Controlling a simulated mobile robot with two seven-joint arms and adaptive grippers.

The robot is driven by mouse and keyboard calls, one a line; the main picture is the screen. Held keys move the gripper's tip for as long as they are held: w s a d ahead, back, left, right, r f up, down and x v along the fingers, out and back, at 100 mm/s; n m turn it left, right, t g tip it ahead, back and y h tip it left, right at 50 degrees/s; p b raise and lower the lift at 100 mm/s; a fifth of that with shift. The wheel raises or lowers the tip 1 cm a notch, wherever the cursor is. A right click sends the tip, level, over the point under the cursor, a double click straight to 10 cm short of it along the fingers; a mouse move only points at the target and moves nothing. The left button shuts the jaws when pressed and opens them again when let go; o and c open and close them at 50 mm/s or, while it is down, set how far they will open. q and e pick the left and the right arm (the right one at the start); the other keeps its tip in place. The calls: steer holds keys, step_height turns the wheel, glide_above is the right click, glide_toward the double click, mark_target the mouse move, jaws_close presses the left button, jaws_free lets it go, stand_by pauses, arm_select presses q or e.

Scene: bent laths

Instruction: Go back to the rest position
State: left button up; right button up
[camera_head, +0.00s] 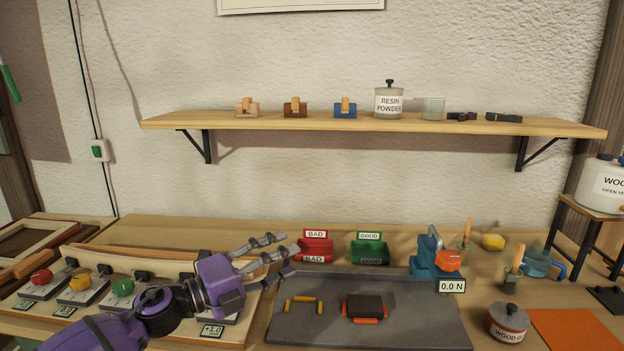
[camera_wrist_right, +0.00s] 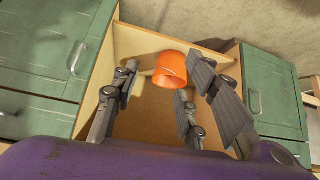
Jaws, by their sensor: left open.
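My left gripper (camera_head: 286,258) reaches in from the lower left in the head view. Its grey fingers are spread and empty, above the gap between the row of coloured knobs and the grey tray (camera_head: 400,338). It touches nothing that I can see. My right gripper (camera_wrist_right: 160,78) shows only in the right wrist view. Its fingers stand apart with nothing held between them. Beyond them is an orange bucket (camera_wrist_right: 170,68) in an open wooden bay between green cabinets (camera_wrist_right: 262,90).
The tray holds a dark block (camera_head: 364,306) and small yellow pieces (camera_head: 304,298). Behind it stand a red bin (camera_head: 316,250) and a green bin (camera_head: 370,253). A blue device (camera_head: 428,255) stands at its back right. A wall shelf (camera_head: 370,125) hangs above the bench.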

arm_select(q)
steer(key=s+a+f+n+t+y+p, duration=0.1)
steer(key=s+a+f+n+t+y, duration=0.2)
steer(key=f+n, duration=0.45)
steer(key=s+a+f+n+y, duration=0.35)
steer(key=s+f+n, duration=0.2)
steer(key=f, duration=0.25)
steer(key=s+a+f+n+t+y+p, duration=0.1)
steer(key=s+a+f+n+t+y, duration=0.15)
steer(key=f+n+y, duration=0.4)
steer(key=s+a+f+n+g, duration=0.1)
steer(key=s+f+n+g, duration=0.1)
steer(key=s+f, duration=0.4)
steer(key=s+a+f+n+g+y+p, duration=0.1)
steer(key=s+f+n, duration=0.3)
steer(key=s, duration=1.1)
steer(key=s+a+f+n+g+y, duration=0.1)
steer(key=s+f+n+g, duration=0.3)
steer(key=s+f, duration=0.4)
steer(key=s+a, duration=0.1)
steer(key=s, duration=0.2)
steer(key=shift+s+a, duration=0.15)
steer(key=shift+s, duration=0.1)
arm_select(e)
steer(key=shift+t, duration=0.3)
steer(key=r, duration=0.1)
steer(key=w+r, duration=0.1)
steer(key=r, duration=0.2)
steer(key=shift+w+a+r, duration=0.15)
steer(key=shift+w+a, duration=0.15)
